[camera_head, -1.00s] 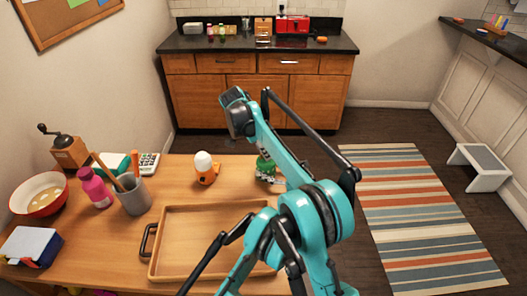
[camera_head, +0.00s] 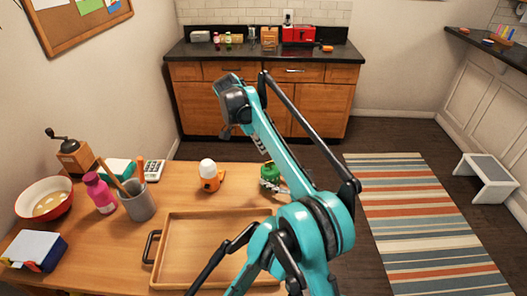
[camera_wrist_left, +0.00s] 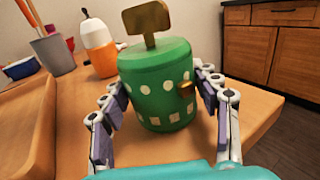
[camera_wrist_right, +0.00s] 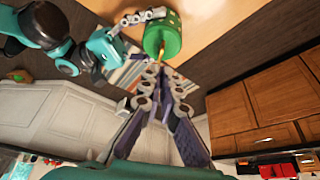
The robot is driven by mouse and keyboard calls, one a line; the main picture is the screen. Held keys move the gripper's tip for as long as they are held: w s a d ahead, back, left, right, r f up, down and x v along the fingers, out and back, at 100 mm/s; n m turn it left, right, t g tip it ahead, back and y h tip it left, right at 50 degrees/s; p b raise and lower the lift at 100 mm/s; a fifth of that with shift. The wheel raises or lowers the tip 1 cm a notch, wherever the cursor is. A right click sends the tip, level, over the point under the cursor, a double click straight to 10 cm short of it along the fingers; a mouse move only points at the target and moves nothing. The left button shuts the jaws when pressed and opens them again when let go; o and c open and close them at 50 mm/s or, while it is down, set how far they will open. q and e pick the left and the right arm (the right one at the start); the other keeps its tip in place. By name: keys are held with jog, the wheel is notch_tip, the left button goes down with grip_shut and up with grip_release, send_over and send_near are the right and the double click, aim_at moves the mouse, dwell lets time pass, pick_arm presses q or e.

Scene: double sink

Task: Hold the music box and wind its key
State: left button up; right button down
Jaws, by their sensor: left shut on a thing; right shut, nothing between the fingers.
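The music box (camera_head: 270,172) is a green drum with pale dots, on the wooden table's right part. In the left wrist view the music box (camera_wrist_left: 160,95) stands upright with a flat brass key (camera_wrist_left: 146,20) on top and a small brass peg (camera_wrist_left: 187,90) on its side. My left gripper (camera_head: 270,187) is shut around its sides. My right gripper (camera_wrist_right: 164,78) is shut and empty. In the right wrist view its fingertips point toward the music box (camera_wrist_right: 165,38), close to a small brass part; I cannot tell whether they touch. In the head view the right fingertips are unclear.
A wooden tray (camera_head: 205,215) lies left of the music box, in front of an orange-and-white bottle (camera_head: 209,178). A grey utensil cup (camera_head: 139,203), pink bottle (camera_head: 100,195) and red bowl (camera_head: 43,203) stand further left. Open floor with a striped rug (camera_head: 420,220) lies right.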

jog(key=s+d+r+n+t+y, duration=0.2)
jog(key=s+d+n+y, duration=0.5)
jog(key=n, duration=1.1)
jog(key=shift+h, duration=0.5)
jog(key=shift+w+a+f, duration=0.6)
jog(key=shift+w+f, duration=0.35)
jog(key=shift+f, duration=0.5)
jog(key=shift+w+a+f, duration=0.6)
jog(key=shift+w+f, duration=0.4)
jog(key=shift+f, duration=0.5)
jog(key=shift+w+a+f, duration=0.6)
jog(key=shift+w+f, duration=0.35)
jog(key=shift+f, duration=0.5)
